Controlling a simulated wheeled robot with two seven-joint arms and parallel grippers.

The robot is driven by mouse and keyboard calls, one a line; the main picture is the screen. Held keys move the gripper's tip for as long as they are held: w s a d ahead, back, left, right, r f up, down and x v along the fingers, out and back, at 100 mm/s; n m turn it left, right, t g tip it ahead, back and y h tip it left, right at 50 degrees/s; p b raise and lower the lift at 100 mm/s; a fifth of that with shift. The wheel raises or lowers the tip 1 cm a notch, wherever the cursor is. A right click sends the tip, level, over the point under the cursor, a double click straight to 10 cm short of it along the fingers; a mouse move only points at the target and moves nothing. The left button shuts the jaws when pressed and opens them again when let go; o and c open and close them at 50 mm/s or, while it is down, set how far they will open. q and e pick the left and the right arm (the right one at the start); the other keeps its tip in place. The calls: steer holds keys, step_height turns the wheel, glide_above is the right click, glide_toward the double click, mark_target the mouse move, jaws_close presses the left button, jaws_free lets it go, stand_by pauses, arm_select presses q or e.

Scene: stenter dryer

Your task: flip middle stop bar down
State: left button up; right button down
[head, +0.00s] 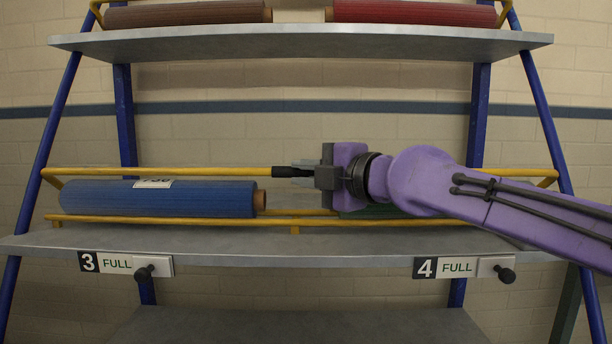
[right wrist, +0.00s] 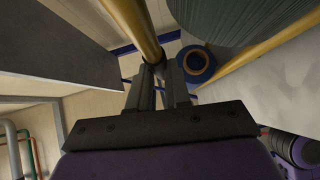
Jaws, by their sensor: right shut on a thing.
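The middle stop bar (head: 160,172) is a yellow bar that runs level across the front of the middle shelf (head: 250,238), above a lower yellow rail. It has a black grip (head: 284,171) near its middle. My right gripper (head: 300,170) comes in from the right and is shut on the bar at this grip. In the right wrist view, the yellow bar (right wrist: 135,28) runs down to between the two fingers (right wrist: 160,85). The gripper and arm hide part of the bar's right half. My left gripper is not in view.
A blue roll (head: 160,200) lies behind the bar on the left. A green roll (head: 375,212) is mostly hidden behind my right arm. The upper shelf (head: 300,40) holds brown and red rolls. Black knobs (head: 144,273) stand by the "FULL" labels on the shelf's front edge.

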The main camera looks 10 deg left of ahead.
steer(key=shift+a+f, duration=0.15)
steer(key=shift+f, duration=0.35)
steer(key=c, duration=1.4)
jaws_free()
steer(key=o, duration=0.3)
steer(key=shift+s, duration=0.1)
steer(key=shift+r, duration=0.15)
steer(key=v, duration=1)
steer(key=shift+s+d+b, duration=0.1)
steer(key=shift+d+b, duration=0.2)
steer(key=shift+d, duration=0.05)
